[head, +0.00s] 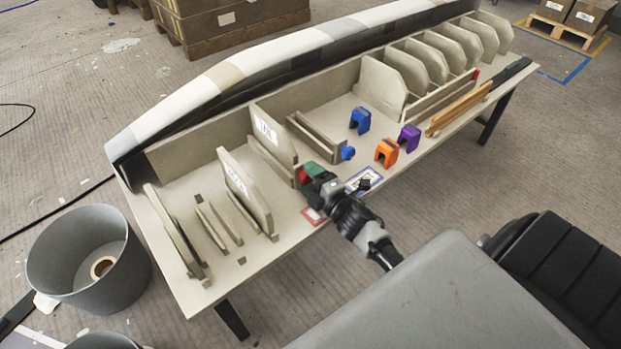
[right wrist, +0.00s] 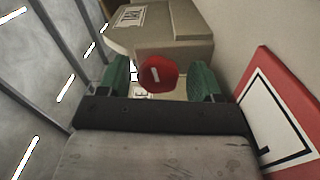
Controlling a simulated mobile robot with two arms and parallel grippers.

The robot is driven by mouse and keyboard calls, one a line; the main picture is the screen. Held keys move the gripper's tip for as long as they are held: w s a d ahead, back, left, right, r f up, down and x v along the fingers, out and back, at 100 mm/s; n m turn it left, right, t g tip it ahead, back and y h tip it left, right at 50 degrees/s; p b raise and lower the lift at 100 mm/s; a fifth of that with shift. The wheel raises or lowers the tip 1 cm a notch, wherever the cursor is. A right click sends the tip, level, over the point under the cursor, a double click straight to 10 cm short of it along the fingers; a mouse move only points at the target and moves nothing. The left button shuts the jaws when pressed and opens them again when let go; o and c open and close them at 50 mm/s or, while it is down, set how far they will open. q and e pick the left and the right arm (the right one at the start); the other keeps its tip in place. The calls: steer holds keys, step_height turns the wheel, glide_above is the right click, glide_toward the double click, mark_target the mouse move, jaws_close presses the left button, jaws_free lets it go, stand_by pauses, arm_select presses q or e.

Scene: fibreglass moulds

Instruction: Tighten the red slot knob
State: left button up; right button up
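The red slot knob (right wrist: 157,75) is a faceted red cap with a pale slot mark on its face. In the right wrist view it sits between the green fingers of my right gripper (right wrist: 160,84), with a gap visible on both sides. In the head view the red knob (head: 303,175) shows at the end of a beige slot, next to the green fingertips of my right gripper (head: 312,182). The right gripper is open; whether its fingers reach around the knob or stop just before it is hard to tell. My left gripper is not in view.
A blue knob (head: 348,153) is on the neighbouring slot. Blue (head: 360,121), orange (head: 386,153) and purple (head: 409,138) blocks stand to the right on the table. Upright beige panels (head: 246,190) stand left of the gripper. A grey bin (head: 75,282) is at the left on the floor.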

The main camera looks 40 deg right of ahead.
mark_target(311, 180)
steer(key=shift+s, duration=0.55)
steer(key=s, duration=0.3)
steer(key=shift+s+d+p, duration=0.1)
steer(key=shift+d+p, duration=0.05)
steer(key=shift+p, duration=0.25)
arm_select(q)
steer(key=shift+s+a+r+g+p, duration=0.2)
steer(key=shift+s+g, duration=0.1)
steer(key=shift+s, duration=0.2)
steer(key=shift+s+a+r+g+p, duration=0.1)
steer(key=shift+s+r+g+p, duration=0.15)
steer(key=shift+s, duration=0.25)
arm_select(e)
steer(key=s, duration=0.6)
steer(key=shift+s+d, duration=0.25)
